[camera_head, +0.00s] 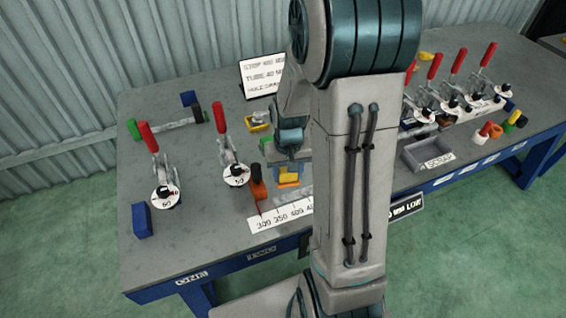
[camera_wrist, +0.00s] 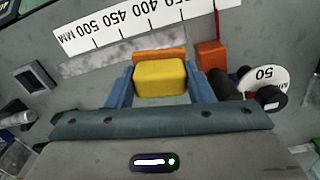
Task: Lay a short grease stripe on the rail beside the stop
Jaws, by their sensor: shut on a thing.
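My gripper (camera_wrist: 158,88) is shut on a yellow block (camera_wrist: 160,78), with an orange part (camera_wrist: 158,54) showing just beyond it. The block also shows in the head view (camera_head: 289,177), low over the table's front part. A mottled grey strip (camera_wrist: 105,60), seemingly the rail, runs beside the white millimetre scale (camera_wrist: 95,35); the held block covers part of the view towards it. An upright orange block (camera_wrist: 211,55), perhaps the stop, stands just right of the held block. I cannot tell whether the held thing touches the strip. No grease stripe is discernible.
Red-handled clamps with round dials stand on the table (camera_head: 190,228), two at left and several at right. A grey tray (camera_head: 427,154) lies right of my arm. A partly hidden sign (camera_head: 262,75) stands behind. My arm hides the table's middle.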

